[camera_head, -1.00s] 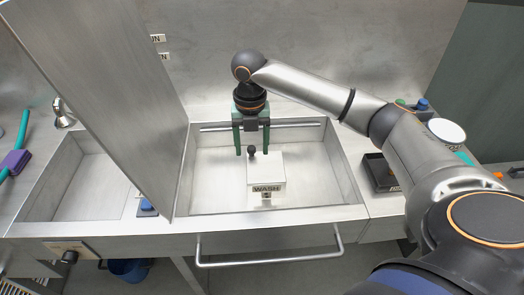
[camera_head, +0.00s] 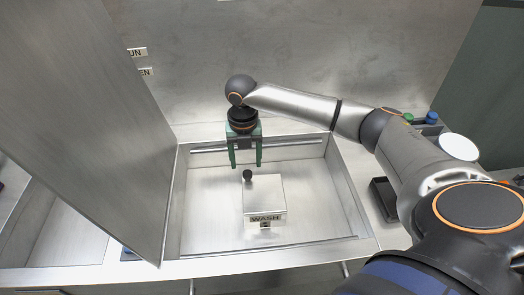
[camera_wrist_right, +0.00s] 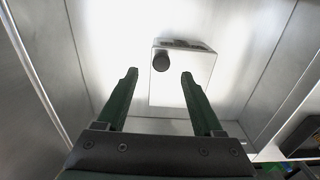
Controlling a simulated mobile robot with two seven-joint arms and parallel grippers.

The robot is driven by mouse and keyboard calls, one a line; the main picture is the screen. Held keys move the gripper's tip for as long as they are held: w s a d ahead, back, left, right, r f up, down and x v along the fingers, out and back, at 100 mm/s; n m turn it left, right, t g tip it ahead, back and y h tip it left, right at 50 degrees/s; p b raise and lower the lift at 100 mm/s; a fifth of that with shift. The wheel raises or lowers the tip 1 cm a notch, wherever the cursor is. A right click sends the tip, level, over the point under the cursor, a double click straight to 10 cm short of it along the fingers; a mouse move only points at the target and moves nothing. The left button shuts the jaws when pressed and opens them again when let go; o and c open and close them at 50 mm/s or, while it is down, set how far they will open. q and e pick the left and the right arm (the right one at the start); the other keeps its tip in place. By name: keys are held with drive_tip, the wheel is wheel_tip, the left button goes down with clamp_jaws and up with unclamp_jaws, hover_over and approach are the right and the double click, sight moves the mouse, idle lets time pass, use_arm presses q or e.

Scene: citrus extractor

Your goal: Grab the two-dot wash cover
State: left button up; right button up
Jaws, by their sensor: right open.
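The wash cover (camera_head: 264,196) is a pale metal box in the sink, with a "WASH" label on its front and a small tag below it. The tag's dots are too small to count. A dark round knob (camera_head: 247,175) stands at its left back. My right gripper (camera_head: 245,165) is open and points down, just behind and above the knob, apart from it. In the right wrist view, the knob (camera_wrist_right: 161,61) shows between and beyond the two green fingertips (camera_wrist_right: 160,73), with the cover (camera_wrist_right: 188,72) around it. My left gripper is not in view.
The metal sink (camera_head: 345,205) has walls on all sides and a rail (camera_head: 290,143) at the back. A large upright metal panel (camera_head: 85,110) stands at the left. A dark tray (camera_head: 383,198) lies right of the sink. The sink floor around the cover is clear.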

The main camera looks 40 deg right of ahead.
sight(247, 172)
drive_tip(key=shift+d+f, duration=0.15)
drive_tip(key=shift+f, duration=2.85)
clamp_jaws()
drive_tip(key=shift+r, duration=0.1)
